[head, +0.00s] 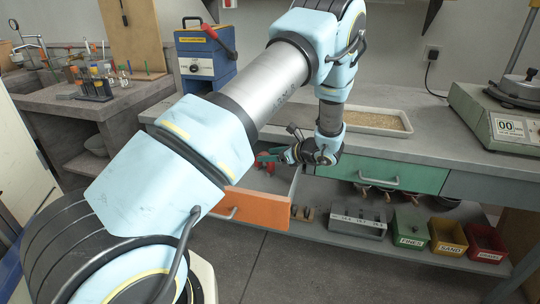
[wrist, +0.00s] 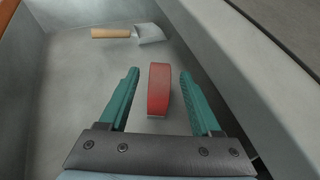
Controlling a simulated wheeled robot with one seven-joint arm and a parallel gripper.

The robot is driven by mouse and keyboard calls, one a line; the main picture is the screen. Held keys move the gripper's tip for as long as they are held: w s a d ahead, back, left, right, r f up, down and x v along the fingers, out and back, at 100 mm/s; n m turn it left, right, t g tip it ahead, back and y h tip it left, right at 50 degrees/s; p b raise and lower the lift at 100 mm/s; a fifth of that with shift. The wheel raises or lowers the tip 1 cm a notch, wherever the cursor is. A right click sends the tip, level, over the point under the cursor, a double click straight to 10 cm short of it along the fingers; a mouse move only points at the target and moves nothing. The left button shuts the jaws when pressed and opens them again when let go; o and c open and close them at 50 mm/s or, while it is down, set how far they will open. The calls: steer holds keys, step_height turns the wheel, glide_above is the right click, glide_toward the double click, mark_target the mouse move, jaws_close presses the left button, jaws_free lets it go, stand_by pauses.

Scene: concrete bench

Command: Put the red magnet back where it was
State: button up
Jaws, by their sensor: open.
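The red magnet (wrist: 159,90) is a red block with a pale end. In the wrist view it lies on the grey floor of an open drawer (wrist: 75,62). My gripper (wrist: 158,74) has its two teal fingers apart, one on each side of the magnet, with a visible gap on both sides. In the head view my gripper (head: 278,155) reaches down into the open drawer with the orange front (head: 252,208). Red shows beside the fingers there, but I cannot tell its shape.
A scoop with a wooden handle (wrist: 112,33) lies deeper in the drawer. The drawer wall (wrist: 240,75) runs close on the right. A green closed drawer (head: 385,174) is beside it. A tray of grain (head: 372,121) and a scale (head: 505,115) stand on the bench.

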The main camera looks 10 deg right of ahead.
steer(key=shift+r, duration=0.1)
steer(key=shift+s+d+r, duration=0.1)
steer(key=shift+r, duration=0.05)
steer(key=b+v, duration=0.2)
steer(key=v, duration=0.9)
steer(key=shift+s+d+r, duration=0.15)
steer(key=shift+s+d, duration=0.05)
steer(key=shift+s, duration=0.1)
steer(key=s+a+r+n+g+h, duration=0.1)
steer(key=s+a+r+n+g, duration=0.15)
steer(key=a+n+g, duration=1.05)
steer(key=s+a+r+n+t+h, duration=0.2)
steer(key=s+a+n+h, duration=0.1)
steer(key=s+a+n, duration=0.2)
steer(key=s+a+r+n+t+h, duration=0.2)
steer(key=s+a+n, duration=0.4)
steer(key=a+n, duration=0.3)
steer(key=a+r+h, duration=0.1)
steer(key=a+h, duration=0.1)
steer(key=a, duration=0.1)
steer(key=shift+t, duration=0.3)
